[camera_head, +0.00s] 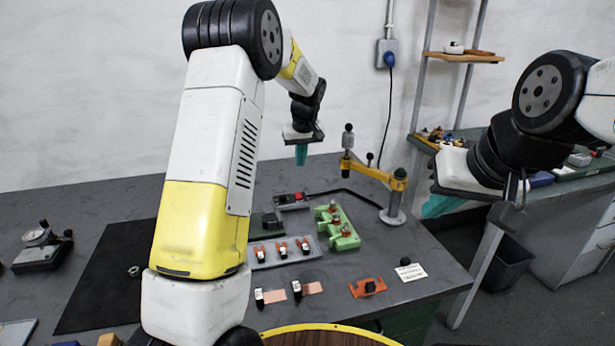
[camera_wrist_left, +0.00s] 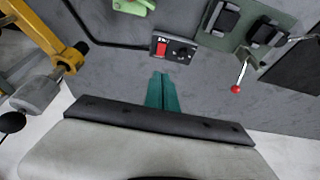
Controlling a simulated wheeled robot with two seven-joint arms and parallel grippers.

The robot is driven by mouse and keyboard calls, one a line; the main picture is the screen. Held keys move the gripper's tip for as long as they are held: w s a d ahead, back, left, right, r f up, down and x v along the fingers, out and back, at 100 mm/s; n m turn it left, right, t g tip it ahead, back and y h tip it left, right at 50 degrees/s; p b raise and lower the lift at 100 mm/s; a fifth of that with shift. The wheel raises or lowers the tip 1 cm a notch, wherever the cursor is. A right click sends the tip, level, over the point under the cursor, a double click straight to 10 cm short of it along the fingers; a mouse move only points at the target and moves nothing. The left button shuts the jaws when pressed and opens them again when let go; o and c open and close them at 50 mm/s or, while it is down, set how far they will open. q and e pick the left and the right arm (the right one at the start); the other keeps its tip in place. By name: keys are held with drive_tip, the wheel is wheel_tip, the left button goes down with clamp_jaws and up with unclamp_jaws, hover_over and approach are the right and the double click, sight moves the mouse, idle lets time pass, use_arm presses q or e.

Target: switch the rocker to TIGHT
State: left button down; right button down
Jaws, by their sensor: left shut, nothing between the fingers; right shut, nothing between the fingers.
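A small grey control box (camera_wrist_left: 173,59) carries a red rocker (camera_wrist_left: 161,48) and a dark round knob (camera_wrist_left: 183,53). In the head view the box (camera_head: 288,206) stands towards the back of the bench, its red rocker (camera_head: 299,196) small. Any TIGHT marking is too small to read, and I cannot tell which way the rocker is tipped. My left gripper (camera_head: 301,155) is shut and empty, above and behind the box; its teal fingers (camera_wrist_left: 161,92) point towards the box in the left wrist view, apart from it. My right gripper (camera_head: 437,206) is shut and empty, off the bench's right side.
A yellow jointed arm on a post (camera_head: 394,206) stands right of the box, with a black cable between them. A green block (camera_head: 337,228) and a grey tray (camera_head: 284,255) lie in front. A red-tipped lever (camera_wrist_left: 236,88) is near the box.

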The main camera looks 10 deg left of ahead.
sight(298, 196)
use_arm(q)
drive_tip(key=x, duration=1.3)
drive_tip(key=shift+s+d+f, duration=0.1)
drive_tip(key=shift+s+f, duration=0.05)
drive_tip(key=shift+f, duration=0.35)
